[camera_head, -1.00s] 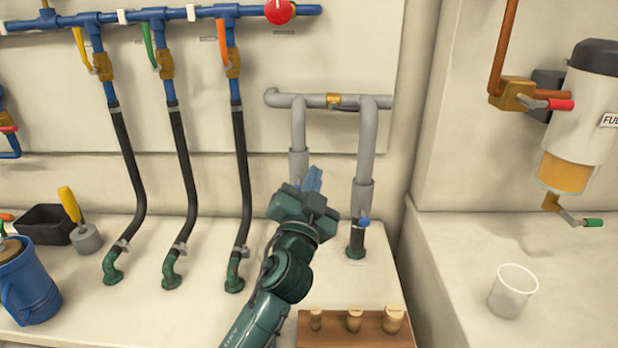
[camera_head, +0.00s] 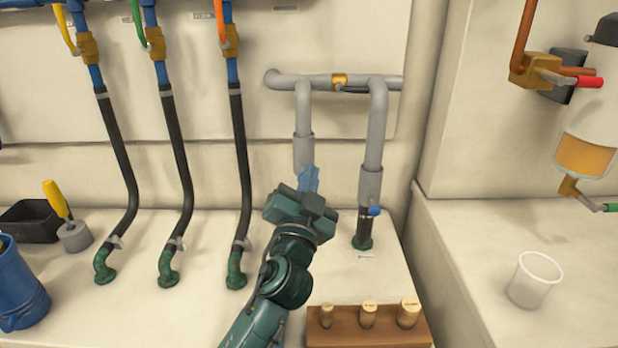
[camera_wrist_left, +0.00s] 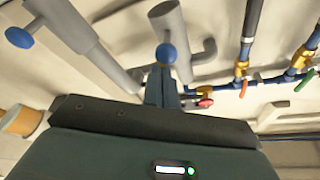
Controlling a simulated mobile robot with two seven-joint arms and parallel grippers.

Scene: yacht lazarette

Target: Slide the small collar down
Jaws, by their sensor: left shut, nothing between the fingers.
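Two grey pipes drop from a horizontal grey pipe, each with a wider grey collar. The left collar (camera_head: 304,148) looks slightly slimmer; its lower end is hidden behind my left gripper. The right collar (camera_head: 370,185) bears a blue knob (camera_head: 375,210) and sits just above a black stub on a green fitting (camera_head: 362,241). My left gripper (camera_head: 308,180) is shut and empty, in front of the left collar's lower part. In the left wrist view, its blue fingers (camera_wrist_left: 163,88) point at a blue knob (camera_wrist_left: 166,54) on that collar; I cannot tell whether they touch. My right gripper is out of view.
Black hoses (camera_head: 183,160) run down to green fittings at left. A wooden rack with several plugs (camera_head: 350,341) lies in front of the pipes. A clear cup (camera_head: 534,280) stands on the right ledge. A blue jug (camera_head: 18,285) is at far left.

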